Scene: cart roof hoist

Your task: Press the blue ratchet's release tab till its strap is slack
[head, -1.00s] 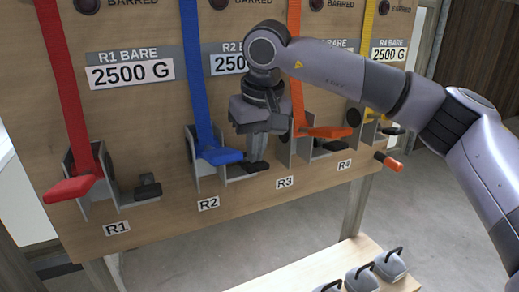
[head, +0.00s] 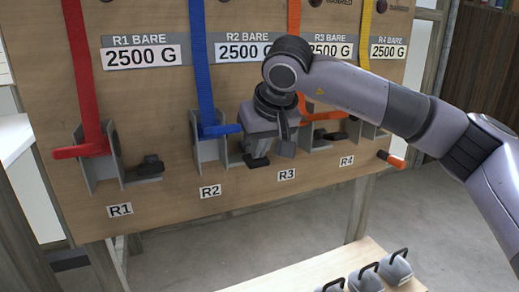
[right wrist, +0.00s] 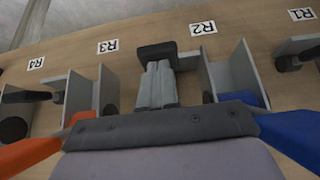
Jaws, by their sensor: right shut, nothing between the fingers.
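The blue ratchet (head: 208,150) is mounted on the board above the R2 label. Its blue handle (head: 220,130) sticks out, and its blue strap (head: 201,70) runs straight up from it. The dark release tab (head: 256,161) is on its right side; it also shows in the right wrist view (right wrist: 157,51). My right gripper (head: 260,149) is shut and empty, its fingers pointing down at the tab. In the right wrist view its paired fingertips (right wrist: 159,66) meet the tab's edge; I cannot tell whether it is pressed down. My left gripper is out of view.
The red R1 ratchet (head: 100,160) is to the left. The orange R3 ratchet (right wrist: 83,92) is close beside my right gripper. An orange-tipped peg (head: 391,159) sticks out at the right. Grey weights (head: 364,279) stand on a low bench (head: 300,279).

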